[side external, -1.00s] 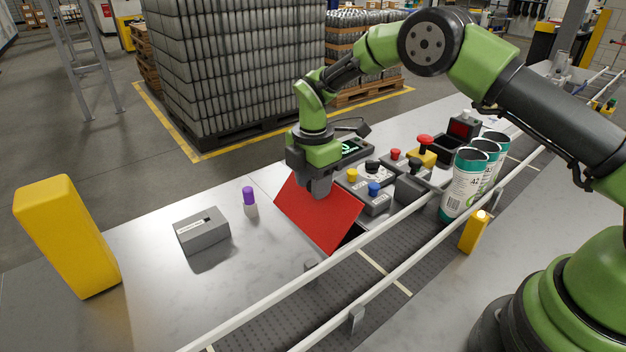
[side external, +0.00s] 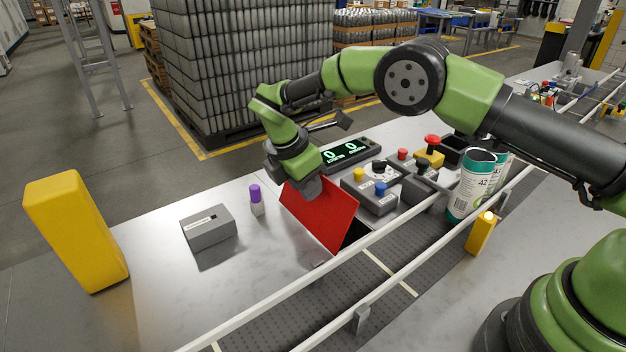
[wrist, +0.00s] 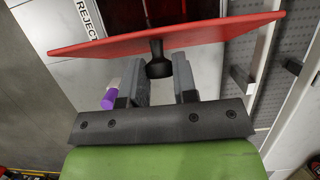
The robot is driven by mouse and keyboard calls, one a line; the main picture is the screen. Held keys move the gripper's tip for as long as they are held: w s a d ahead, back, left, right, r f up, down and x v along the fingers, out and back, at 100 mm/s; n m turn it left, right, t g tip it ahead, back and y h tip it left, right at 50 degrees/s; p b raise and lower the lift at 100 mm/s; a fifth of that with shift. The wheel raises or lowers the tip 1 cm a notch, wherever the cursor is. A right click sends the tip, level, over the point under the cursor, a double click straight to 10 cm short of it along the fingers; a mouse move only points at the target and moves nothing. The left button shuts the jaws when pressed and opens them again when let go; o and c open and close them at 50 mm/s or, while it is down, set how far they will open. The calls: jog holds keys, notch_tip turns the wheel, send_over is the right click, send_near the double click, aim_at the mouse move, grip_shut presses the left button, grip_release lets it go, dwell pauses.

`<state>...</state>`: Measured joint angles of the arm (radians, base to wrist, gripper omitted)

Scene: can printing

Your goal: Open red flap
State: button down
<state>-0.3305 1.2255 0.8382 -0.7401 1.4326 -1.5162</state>
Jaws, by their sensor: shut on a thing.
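The red flap (side external: 322,215) stands tilted up beside the conveyor in the side external view, with a dark opening (side external: 355,232) showing at its right edge. It also shows edge-on across the top of the wrist view (wrist: 200,38). A black knob (wrist: 158,66) sticks out from the flap. My gripper (wrist: 160,75) has its two grey fingers on either side of this knob and is shut on it. In the side external view my gripper (side external: 305,186) is at the flap's upper left edge, its fingertips partly hidden.
The conveyor with white rails (side external: 340,270) runs along the front. A grey box (side external: 208,229) and a purple-capped bottle (side external: 256,200) stand left of the flap. Button boxes (side external: 370,190) and a display (side external: 346,153) lie behind it. Cans (side external: 470,185) stand at the right.

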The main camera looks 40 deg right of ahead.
jog(key=shift+w+a+f+h, duration=0.15)
jog(key=shift+a+h, duration=0.9)
jog(key=shift+h, duration=0.15)
jog(key=shift+a, duration=0.1)
jog(key=c, duration=0.9)
grip_release()
